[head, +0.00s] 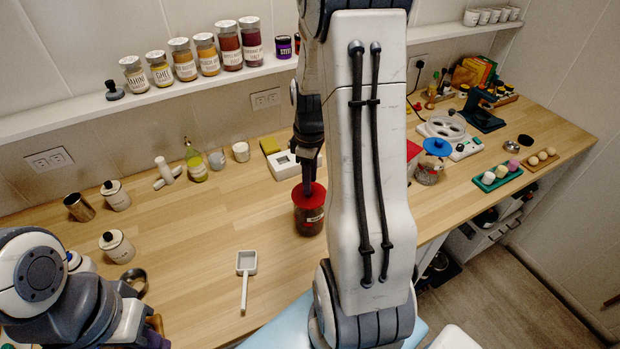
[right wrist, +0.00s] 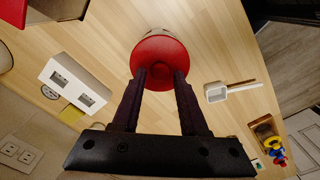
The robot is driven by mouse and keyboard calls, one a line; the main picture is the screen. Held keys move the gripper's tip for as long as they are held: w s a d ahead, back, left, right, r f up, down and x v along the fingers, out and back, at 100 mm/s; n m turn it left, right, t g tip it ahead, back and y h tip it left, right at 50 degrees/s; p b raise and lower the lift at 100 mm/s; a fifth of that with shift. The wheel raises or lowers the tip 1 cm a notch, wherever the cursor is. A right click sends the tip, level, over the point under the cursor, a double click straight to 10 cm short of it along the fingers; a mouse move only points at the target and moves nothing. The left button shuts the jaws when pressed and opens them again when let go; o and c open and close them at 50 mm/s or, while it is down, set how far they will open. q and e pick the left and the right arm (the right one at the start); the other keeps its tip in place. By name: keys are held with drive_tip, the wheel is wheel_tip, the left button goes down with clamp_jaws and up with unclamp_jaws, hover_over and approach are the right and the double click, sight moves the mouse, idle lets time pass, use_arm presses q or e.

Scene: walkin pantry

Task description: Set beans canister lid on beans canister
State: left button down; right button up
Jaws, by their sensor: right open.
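A red round lid (head: 309,195) sits on top of a dark, labelled jar-like canister (head: 309,222) in the middle of the counter; the label is too small to read. The lid looks level and covers the mouth. In the right wrist view the red lid (right wrist: 160,58) shows from above, with its knob between my fingertips. My right gripper (head: 308,182) points down at the lid, and it also shows in the right wrist view (right wrist: 161,73) with its fingers apart around the knob. My left gripper (head: 155,324) is mostly hidden by its arm at the lower left.
A white scoop (head: 246,265) lies left in front of the canister. A white device (head: 287,165) stands behind it. A blue-lidded jar (head: 430,168) stands to the right beyond my arm. White canisters (head: 116,246) stand at left.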

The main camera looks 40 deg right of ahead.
wheel_tip(320, 180, up, 9)
drive_tip(key=p, duration=0.7)
drive_tip(key=shift+r+p, duration=0.15)
drive_tip(key=shift+p, duration=0.15)
idle(0.3)
drive_tip(key=s+a+f+b, duration=0.1)
drive_tip(key=a+b, duration=0.5)
drive_tip(key=a, duration=1.2)
drive_tip(key=s+a+f+b, duration=0.2)
drive_tip(key=s+a+b, duration=0.1)
drive_tip(key=s+a, duration=0.3)
drive_tip(key=s+a+f+y+b, duration=0.1)
drive_tip(key=s+a+b, duration=0.2)
drive_tip(key=s+a, duration=0.4)
drive_tip(key=shift+s+f+n+b, duration=0.3)
drive_tip(key=shift+s+f+n, duration=0.1)
drive_tip(key=shift+s, duration=0.65)
